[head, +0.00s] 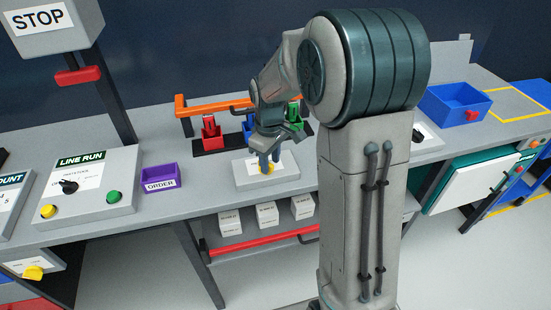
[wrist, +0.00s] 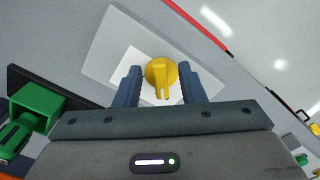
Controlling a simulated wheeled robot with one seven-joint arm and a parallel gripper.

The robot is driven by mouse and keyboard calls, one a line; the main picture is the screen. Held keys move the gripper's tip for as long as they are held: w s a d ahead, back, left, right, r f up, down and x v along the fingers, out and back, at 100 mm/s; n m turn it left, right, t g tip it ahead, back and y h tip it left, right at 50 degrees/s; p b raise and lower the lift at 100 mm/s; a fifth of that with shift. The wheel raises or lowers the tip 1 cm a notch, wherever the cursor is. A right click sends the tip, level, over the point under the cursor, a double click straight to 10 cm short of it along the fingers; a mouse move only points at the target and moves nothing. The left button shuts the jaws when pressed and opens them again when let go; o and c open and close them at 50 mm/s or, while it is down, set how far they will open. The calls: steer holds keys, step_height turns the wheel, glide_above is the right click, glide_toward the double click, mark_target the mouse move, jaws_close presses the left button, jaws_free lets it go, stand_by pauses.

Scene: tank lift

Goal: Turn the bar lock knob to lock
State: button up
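The yellow knob (wrist: 160,72) sits on a white label on a grey plate (wrist: 104,50), and I take it for the bar lock knob. In the head view the knob (head: 267,169) shows only partly, under my gripper (head: 270,158). My gripper points down over the plate. In the wrist view the two blue fingers of my gripper (wrist: 160,88) stand on either side of the knob, with a visible gap on each side. The knob's narrow ridge points towards my gripper's palm. The label's text is mostly hidden.
An orange bar (head: 215,106) runs behind red, blue and green holders. A purple order box (head: 161,178) and the line run panel (head: 90,180) stand to the left. A blue bin (head: 455,103) stands to the right. A red rail (head: 262,243) runs below the bench edge.

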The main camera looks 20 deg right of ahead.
steer(key=shift+f, duration=0.25)
